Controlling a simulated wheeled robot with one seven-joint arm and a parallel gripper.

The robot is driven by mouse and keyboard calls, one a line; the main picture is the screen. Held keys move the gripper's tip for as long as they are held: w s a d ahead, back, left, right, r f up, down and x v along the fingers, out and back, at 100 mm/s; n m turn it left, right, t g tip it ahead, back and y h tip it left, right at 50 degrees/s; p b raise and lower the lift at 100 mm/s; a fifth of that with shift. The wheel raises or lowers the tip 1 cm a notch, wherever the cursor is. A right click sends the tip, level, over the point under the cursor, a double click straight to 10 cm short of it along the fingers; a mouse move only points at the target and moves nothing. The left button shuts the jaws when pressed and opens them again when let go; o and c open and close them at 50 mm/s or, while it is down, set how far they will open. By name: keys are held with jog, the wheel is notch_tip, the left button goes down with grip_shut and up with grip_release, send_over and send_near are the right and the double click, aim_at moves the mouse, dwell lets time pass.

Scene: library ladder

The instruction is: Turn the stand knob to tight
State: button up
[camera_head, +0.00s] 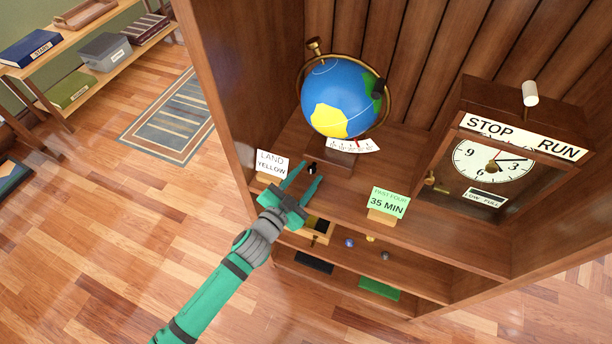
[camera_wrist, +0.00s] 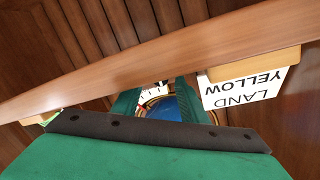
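The globe (camera_head: 342,100), blue with yellow and green land, sits in a brass ring on its stand (camera_head: 341,158), with a white scale at its foot. A small dark knob with a white mark (camera_head: 311,169) shows at the front left of the stand; its setting is too small to read. My gripper (camera_head: 307,177) is open, with its two green fingers pointing at the knob, one on each side in the picture. I cannot tell whether they touch it. In the wrist view, part of the globe (camera_wrist: 166,109) shows between the fingers, and the knob is hidden.
A LAND YELLOW card (camera_head: 272,164) stands just left of my gripper, and a green 35 MIN card (camera_head: 389,202) stands to the right. A clock case (camera_head: 493,165) is farther right. A small open drawer (camera_head: 318,229) is under the shelf. The shelf edge (camera_wrist: 150,66) crosses the wrist view.

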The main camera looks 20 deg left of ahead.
jog(key=shift+s, duration=0.15)
jog(key=f+v, duration=0.1)
jog(key=v, duration=0.9)
jog(key=shift+s+r, duration=0.25)
jog(key=shift+r, duration=0.2)
jog(key=s+d+f+n+g+y, duration=0.1)
jog(key=s+d+f+n, duration=0.2)
jog(key=s, duration=0.5)
jog(key=s+d+f, duration=0.3)
jog(key=s+d, duration=0.2)
jog(key=s, duration=0.4)
jog(key=s+d+r+n+y, duration=0.2)
jog(key=s+d, duration=0.4)
jog(key=d, duration=0.5)
jog(key=r+n, duration=0.1)
jog(key=n, duration=0.1)
jog(key=shift+s+n, duration=0.3)
jog(key=shift+s, duration=0.1)
